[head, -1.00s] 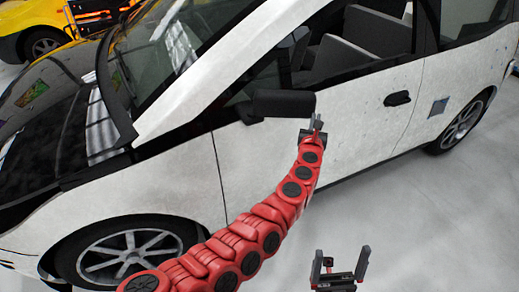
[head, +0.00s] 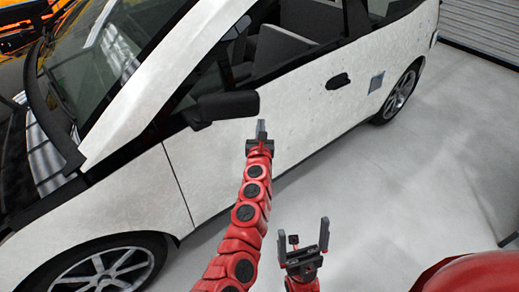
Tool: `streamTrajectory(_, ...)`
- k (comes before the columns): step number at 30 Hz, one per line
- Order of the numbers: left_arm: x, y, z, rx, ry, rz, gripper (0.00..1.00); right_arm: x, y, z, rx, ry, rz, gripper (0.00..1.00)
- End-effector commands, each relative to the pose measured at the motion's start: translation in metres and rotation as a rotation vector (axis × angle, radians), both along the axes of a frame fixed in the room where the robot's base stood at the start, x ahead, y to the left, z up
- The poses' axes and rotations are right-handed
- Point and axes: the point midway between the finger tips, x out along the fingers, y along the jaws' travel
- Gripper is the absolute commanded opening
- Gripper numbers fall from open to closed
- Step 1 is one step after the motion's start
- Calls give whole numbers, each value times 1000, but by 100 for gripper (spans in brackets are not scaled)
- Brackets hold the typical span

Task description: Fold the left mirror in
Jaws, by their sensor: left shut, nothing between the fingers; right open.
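The left mirror (head: 228,106) is a black wing mirror on the near side of the white car (head: 240,150), below the front side window. It sticks out from the door. My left gripper (head: 262,126) is shut and empty, just below and to the right of the mirror's outer end, with a small gap showing in the picture. My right gripper (head: 306,238) is open and empty, lower in the view over the floor, away from the car.
A black door handle (head: 338,81) and a small blue-grey patch (head: 376,83) are on the car's side. The grey floor (head: 420,170) at right is clear.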

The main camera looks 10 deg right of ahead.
Motion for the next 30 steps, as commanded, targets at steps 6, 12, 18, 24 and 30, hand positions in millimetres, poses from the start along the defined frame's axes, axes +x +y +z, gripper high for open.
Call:
streamTrajectory(6, -25, 8, 0, -3, 7, 4, 0, 0, 0, 19, 0, 0, 0, 97)
streamTrajectory(12, -51, 13, 0, -4, 8, 1, 0, 0, 0, 30, 0, 0, 0, 97)
streamTrajectory(18, -82, 21, -1, -4, 8, 1, 0, 0, 0, 38, 0, 0, 0, 97)
streamTrajectory(24, -108, 28, 0, -1, 7, 0, 0, 0, 0, 47, 0, 0, 0, 97)
streamTrajectory(30, -120, 31, -2, 0, 7, 1, 0, 0, 0, 49, 0, 0, 0, 97)
